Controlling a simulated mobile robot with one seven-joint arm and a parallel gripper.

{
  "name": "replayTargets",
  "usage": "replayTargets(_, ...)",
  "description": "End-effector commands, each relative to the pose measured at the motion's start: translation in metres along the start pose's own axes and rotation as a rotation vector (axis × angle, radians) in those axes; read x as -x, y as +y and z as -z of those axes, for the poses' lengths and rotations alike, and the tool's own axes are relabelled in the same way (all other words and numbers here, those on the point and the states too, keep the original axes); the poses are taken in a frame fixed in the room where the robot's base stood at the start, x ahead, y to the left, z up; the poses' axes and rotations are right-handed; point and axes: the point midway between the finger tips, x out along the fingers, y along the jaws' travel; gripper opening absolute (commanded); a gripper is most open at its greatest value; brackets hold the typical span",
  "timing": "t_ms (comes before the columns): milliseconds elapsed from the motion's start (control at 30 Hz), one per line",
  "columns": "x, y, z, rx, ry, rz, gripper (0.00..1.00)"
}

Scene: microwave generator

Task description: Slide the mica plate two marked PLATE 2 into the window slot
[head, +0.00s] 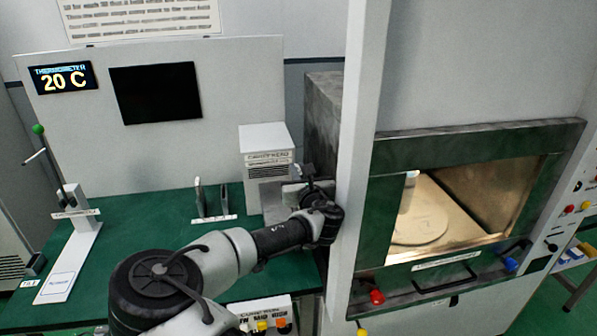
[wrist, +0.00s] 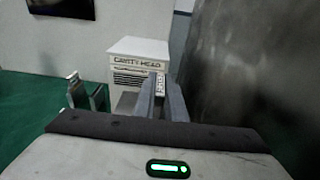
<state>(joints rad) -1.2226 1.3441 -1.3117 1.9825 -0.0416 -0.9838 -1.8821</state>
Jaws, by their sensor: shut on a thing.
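My gripper (wrist: 164,92) is shut on a thin upright plate (wrist: 160,84), which shows edge-on between the fingers in the wrist view. A small white label with dark print is on its edge, too small to read for sure. In the head view my wrist (head: 318,212) is just left of the microwave cabinet's white front post, and the fingertips and held plate cannot be made out clearly. The white cavity head box (head: 266,150) stands behind my gripper; it also shows in the wrist view (wrist: 140,62). The window slot cannot be picked out.
Two upright plates stand in a rack (head: 214,219) on the green bench (head: 150,222), left of my gripper. The dark metal cabinet wall (wrist: 250,85) is close on the right. A lever stand (head: 75,240) is far left. The open cavity (head: 445,205) faces front.

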Motion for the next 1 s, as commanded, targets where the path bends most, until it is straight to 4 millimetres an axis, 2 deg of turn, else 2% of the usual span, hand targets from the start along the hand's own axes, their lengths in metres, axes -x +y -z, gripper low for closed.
replayTargets(1000,-0.003,0.000,0.021,0.000,0.000,0.000,0.00)
